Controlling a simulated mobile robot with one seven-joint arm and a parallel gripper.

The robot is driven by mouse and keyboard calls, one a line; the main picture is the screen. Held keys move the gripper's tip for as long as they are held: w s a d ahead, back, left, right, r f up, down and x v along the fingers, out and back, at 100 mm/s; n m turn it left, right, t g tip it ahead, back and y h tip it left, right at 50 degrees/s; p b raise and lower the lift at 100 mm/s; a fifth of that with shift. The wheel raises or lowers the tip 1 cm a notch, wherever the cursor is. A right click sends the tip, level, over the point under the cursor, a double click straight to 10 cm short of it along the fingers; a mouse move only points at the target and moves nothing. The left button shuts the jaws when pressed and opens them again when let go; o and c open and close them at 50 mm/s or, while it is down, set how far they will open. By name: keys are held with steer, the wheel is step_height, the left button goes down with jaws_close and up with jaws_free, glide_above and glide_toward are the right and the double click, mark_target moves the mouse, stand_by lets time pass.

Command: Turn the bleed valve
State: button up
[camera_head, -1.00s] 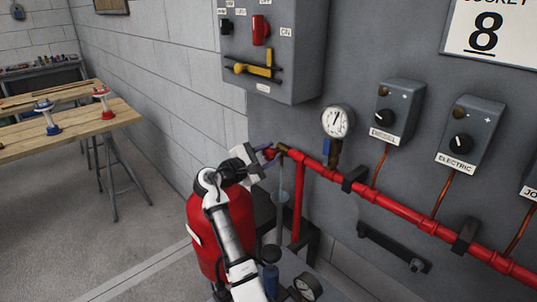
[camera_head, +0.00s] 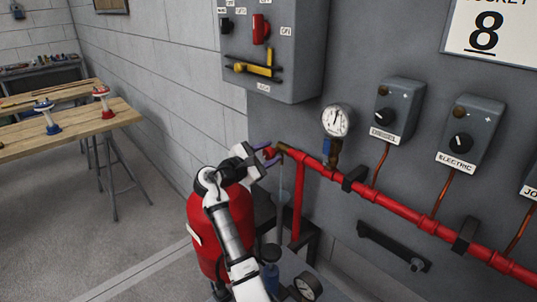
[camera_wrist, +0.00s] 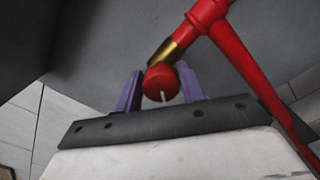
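The bleed valve's round red knob (camera_wrist: 161,82) sits on a brass stem (camera_wrist: 168,55) at the left end of the red pipe, with a short white mark on its face. In the head view the knob (camera_head: 269,154) is small and partly covered by my gripper (camera_head: 267,155). In the wrist view the two purple fingers of my gripper (camera_wrist: 161,87) stand on either side of the knob, with no clear gap to it. My gripper looks shut on the knob.
A pressure gauge (camera_head: 337,120) stands on the red pipe (camera_head: 402,210) to the right. A grey box with levers (camera_head: 272,85) is above. A red cylinder (camera_head: 237,210) stands behind my arm. A pale vertical strip (camera_head: 281,182) shows below the pipe end.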

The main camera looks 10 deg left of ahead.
steer(key=o, duration=0.3)
steer(key=shift+o, duration=0.2)
steer(key=shift+s+a+f, duration=0.1)
steer(key=shift+s+a, duration=0.1)
steer(key=shift+s, duration=0.05)
steer(key=b+v, duration=0.4)
steer(key=v, duration=0.9)
steer(key=shift+b, duration=0.35)
steer(key=shift+s+a, duration=0.15)
